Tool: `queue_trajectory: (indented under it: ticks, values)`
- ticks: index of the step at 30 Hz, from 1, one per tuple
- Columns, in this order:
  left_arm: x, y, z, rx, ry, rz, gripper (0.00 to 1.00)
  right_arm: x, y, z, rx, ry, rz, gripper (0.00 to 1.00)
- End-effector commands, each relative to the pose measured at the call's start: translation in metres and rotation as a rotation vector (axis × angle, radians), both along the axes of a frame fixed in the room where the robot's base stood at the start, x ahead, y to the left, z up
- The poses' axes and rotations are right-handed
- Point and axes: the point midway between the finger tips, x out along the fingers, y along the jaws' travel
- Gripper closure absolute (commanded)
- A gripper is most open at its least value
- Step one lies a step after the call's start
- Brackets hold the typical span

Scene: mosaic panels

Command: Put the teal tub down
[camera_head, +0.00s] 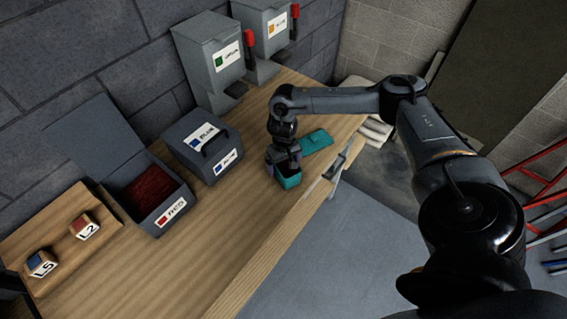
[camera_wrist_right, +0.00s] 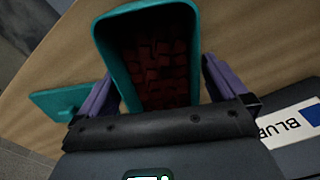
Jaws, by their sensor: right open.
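The teal tub (camera_head: 291,182) stands on the wooden bench near its front edge, under my right gripper (camera_head: 284,168). In the right wrist view the tub (camera_wrist_right: 106,50) is open at the top and holds several dark red cubes (camera_wrist_right: 160,75). The purple fingers of my right gripper stand on either side of the tub, open. Whether a finger touches its wall cannot be told. A flat teal lid (camera_head: 316,141) lies on the bench beyond the tub; it also shows in the right wrist view (camera_wrist_right: 62,101). My left gripper is not in view.
An open grey bin (camera_head: 171,212) with red contents and a closed grey bin labelled BLUE (camera_head: 205,148) stand left of the tub. Two dispensers (camera_head: 212,55) with red handles stand at the back. Labelled blocks (camera_head: 84,228) sit on a wooden holder. The bench's front is clear.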

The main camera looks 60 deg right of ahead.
Motion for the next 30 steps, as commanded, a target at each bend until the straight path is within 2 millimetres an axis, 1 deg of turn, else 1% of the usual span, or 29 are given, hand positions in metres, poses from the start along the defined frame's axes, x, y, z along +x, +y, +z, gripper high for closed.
queue_trajectory:
  ticks: [5,8,13,15,19,21,24,26,29,30]
  values:
    - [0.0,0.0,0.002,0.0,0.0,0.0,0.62,0.001,0.0,0.015,0.001,-0.004,-0.001,0.0]
    - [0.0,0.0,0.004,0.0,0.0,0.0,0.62,0.001,0.0,0.03,0.0,-0.004,-0.001,0.0]
    - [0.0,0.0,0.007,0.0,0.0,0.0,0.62,0.001,0.0,0.062,-0.001,-0.003,0.0,0.0]
    - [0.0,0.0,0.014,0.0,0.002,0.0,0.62,0.001,0.0,0.079,0.0,-0.004,0.001,0.0]
    - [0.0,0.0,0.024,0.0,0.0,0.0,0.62,0.001,0.0,0.1,-0.001,-0.003,-0.001,0.0]
    - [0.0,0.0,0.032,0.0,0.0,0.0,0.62,0.001,0.0,0.109,-0.001,-0.003,0.0,0.0]
    - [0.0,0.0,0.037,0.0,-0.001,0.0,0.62,0.001,0.001,0.117,0.0,-0.002,0.002,0.0]
    - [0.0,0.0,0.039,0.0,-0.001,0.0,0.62,0.002,0.004,0.117,0.0,-0.005,0.016,0.0]
    - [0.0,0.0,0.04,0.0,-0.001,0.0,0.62,0.008,0.021,0.11,0.005,-0.028,0.092,0.0]
    - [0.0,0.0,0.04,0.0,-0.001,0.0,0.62,0.013,0.034,0.104,0.008,-0.046,0.148,0.0]
